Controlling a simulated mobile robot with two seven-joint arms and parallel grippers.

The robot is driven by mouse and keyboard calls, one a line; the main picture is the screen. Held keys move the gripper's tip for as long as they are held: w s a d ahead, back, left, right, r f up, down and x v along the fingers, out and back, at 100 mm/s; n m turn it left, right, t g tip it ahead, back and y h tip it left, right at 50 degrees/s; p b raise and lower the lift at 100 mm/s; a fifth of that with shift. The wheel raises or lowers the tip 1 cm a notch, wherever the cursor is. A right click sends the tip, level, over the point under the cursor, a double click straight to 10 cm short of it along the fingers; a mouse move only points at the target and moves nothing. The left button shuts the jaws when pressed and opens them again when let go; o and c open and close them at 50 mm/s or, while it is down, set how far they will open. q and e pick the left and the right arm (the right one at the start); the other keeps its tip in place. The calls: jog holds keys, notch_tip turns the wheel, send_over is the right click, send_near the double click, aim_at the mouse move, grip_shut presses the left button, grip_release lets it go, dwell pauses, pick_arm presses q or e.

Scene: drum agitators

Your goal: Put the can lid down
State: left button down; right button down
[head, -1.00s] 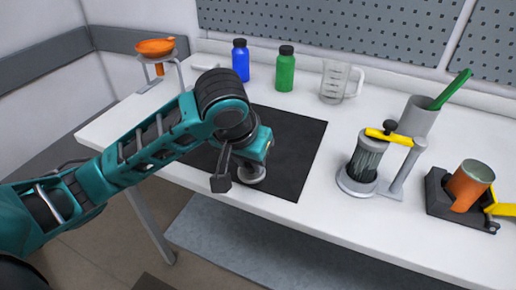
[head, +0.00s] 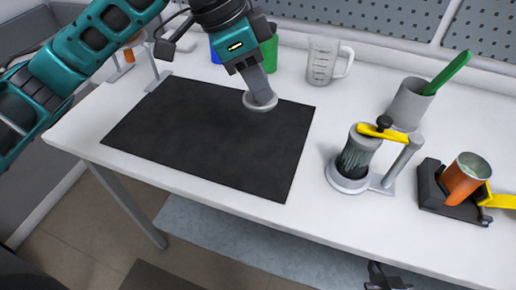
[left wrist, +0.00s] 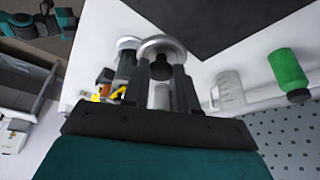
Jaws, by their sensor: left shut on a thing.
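The can lid, a round grey metal disc (head: 259,106), is held at the fingertips of my left gripper (head: 260,92). It shows over the back right part of the black mat (head: 200,135); I cannot tell whether it touches. In the left wrist view the lid (left wrist: 150,43) sits across the ends of the two dark fingers of my left gripper (left wrist: 160,72). An orange can (head: 462,180) leans tilted in a dark holder (head: 440,205) at the right. A dark part of my right gripper (head: 385,278) shows at the bottom edge; its jaws are unclear.
A grey stand with a yellow lever (head: 383,132) is right of the mat. Behind are a measuring jug (head: 321,62), a green bottle (head: 270,52) partly hidden by my arm, and a grey cup (head: 408,105) with a green tool. The mat is otherwise clear.

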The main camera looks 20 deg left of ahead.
pick_arm(q)
notch_tip(320, 180, down, 15)
jog(key=shift+b, duration=1.1)
jog(key=shift+f, duration=0.4)
jog(key=c, duration=0.9)
grip_release()
jog(key=p+v, duration=0.2)
jog(key=v, duration=1)
jog(key=shift+a, duration=0.1)
